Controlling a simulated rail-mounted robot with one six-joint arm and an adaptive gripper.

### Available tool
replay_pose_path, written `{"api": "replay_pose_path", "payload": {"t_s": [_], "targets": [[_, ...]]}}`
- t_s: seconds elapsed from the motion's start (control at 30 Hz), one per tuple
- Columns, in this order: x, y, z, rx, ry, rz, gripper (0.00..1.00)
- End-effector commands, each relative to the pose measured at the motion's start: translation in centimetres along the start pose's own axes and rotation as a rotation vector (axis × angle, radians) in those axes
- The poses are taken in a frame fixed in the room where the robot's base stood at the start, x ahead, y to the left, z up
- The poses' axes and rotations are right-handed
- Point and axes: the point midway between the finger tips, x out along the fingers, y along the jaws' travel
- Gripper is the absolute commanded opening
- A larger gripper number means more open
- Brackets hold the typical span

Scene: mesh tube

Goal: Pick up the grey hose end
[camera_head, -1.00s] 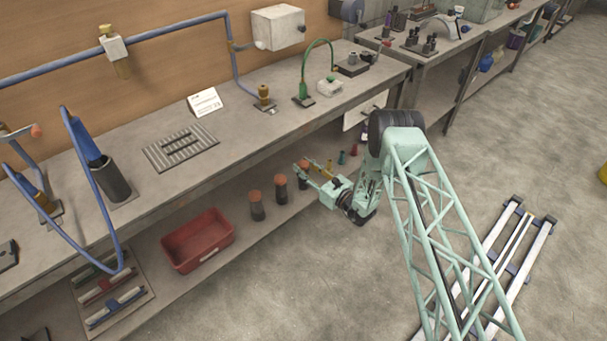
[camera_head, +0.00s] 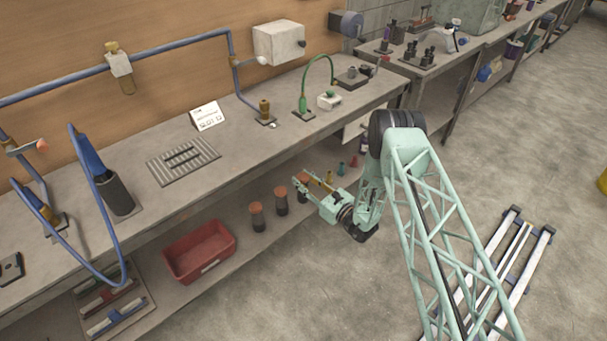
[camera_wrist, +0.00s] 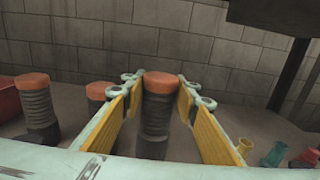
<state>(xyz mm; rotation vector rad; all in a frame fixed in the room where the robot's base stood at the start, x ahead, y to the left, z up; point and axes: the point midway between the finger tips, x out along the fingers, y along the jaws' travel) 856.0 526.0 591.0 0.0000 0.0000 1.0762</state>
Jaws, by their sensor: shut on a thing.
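The grey hose end (camera_wrist: 156,112) is a ribbed dark grey tube with an orange cap. It stands upright between the two yellow-padded fingers of my gripper (camera_wrist: 160,84) in the wrist view. My gripper is shut on it, with its cap showing between the fingertips. In the head view my gripper (camera_head: 304,183) is low beside the bench, at the lower shelf, and partly hides the held hose end. Two similar capped grey tubes stand to the left, a nearer one (camera_head: 257,217) and a middle one (camera_head: 281,202). Both also show in the wrist view.
A red bin (camera_head: 200,252) sits on the lower shelf (camera_head: 228,268) left of the tubes. Small coloured pieces (camera_head: 341,169) stand right of my gripper. The bench top (camera_head: 235,190) overhangs the shelf. A block wall (camera_wrist: 140,40) is behind. Open floor lies at right.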

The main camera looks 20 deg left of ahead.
Motion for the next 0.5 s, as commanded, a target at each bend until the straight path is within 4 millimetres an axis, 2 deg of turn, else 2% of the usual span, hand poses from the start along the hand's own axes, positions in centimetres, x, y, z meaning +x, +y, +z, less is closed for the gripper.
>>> {"api": "replay_pose_path", "payload": {"t_s": [0.2, 0.5], "targets": [[-3.0, 3.2, 0.6, 0.002, 0.002, 0.0, 0.16], [-6.3, 6.7, 0.9, 0.002, 0.002, 0.0, 0.16]]}}
